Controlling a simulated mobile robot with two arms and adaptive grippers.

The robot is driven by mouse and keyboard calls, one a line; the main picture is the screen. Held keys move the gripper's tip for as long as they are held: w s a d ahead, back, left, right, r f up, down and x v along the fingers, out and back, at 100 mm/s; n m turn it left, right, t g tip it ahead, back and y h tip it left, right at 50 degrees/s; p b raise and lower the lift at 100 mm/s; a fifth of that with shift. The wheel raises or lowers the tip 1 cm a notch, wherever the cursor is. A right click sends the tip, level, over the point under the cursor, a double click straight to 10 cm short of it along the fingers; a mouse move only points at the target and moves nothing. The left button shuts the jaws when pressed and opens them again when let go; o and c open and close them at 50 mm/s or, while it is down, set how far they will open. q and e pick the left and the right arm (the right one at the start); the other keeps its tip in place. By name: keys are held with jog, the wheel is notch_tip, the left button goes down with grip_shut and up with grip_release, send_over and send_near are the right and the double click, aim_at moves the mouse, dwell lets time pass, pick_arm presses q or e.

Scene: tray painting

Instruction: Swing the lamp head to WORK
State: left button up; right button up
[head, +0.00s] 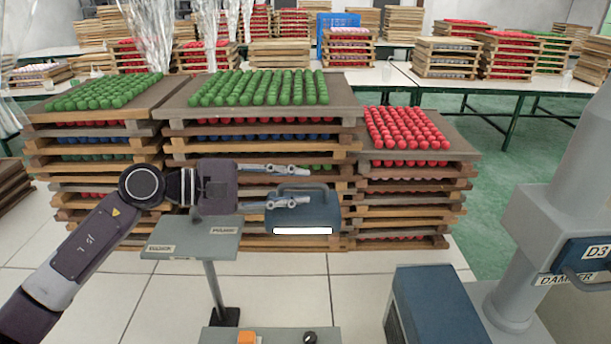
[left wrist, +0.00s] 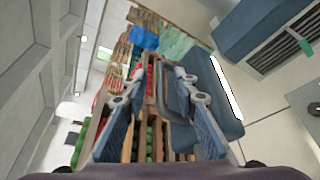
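The lamp head (head: 322,216) is a blue-grey box with a bright white strip along its lower front and a handle (head: 300,187) on top. It sits right of a grey plate (head: 195,246) on a post; the plate bears two small labels too blurred to read surely. My left gripper (head: 305,185) comes in from the left with its fingers apart, one above and one below the handle's level. In the left wrist view, the lamp head (left wrist: 222,122) lies at the right finger, partly hidden by it; contact cannot be told. My right gripper is not in view.
Stacked wooden trays with green balls (head: 260,88) and red balls (head: 405,128) stand behind the lamp. A blue-grey box (head: 440,305) and a grey column (head: 565,180) with a "DAMPER" label stand at right. An orange button (head: 247,338) and black knob (head: 310,338) are at the bottom.

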pick_arm(q)
jog(key=shift+p+x, duration=0.35)
jog(key=shift+x, duration=0.75)
jog(key=shift+w+d, duration=0.15)
jog(key=shift+w, duration=0.15)
jog(key=shift+f, duration=0.1)
grip_shut()
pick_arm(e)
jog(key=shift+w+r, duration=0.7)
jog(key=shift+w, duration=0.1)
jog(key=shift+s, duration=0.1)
